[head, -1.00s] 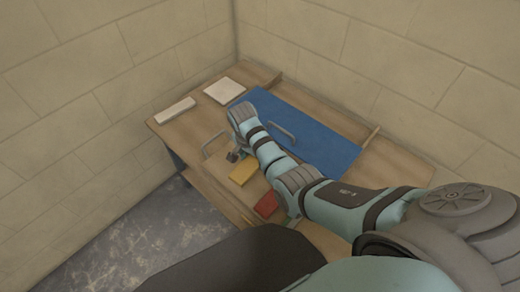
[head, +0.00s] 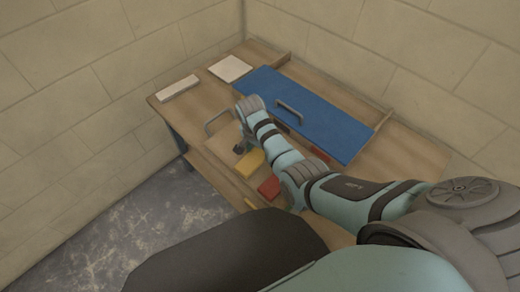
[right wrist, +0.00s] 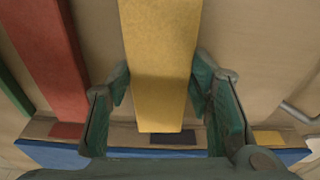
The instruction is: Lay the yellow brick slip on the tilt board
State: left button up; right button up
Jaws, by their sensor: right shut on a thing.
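The yellow brick slip (head: 251,161) shows beside my right forearm in the head view. It fills the middle of the right wrist view (right wrist: 160,60), between the two fingers. My right gripper (right wrist: 160,100) is shut on this slip; in the head view its fingers (head: 241,147) are partly hidden by the wrist. A blue board (head: 325,120) with a grey handle lies behind the arm and seems to be the tilt board; its slope is hard to judge. Its edge crosses the bottom of the right wrist view (right wrist: 60,155). My left gripper is not in view.
A red slip (head: 269,187) lies beside the yellow one. A white block (head: 178,88) and a pale square slab (head: 230,68) are at the back left of the wooden table. A grey handle (head: 217,119) stands left of my gripper. Block walls close in behind.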

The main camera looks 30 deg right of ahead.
jog(key=shift+f, duration=0.45)
jog(key=o, duration=1.6)
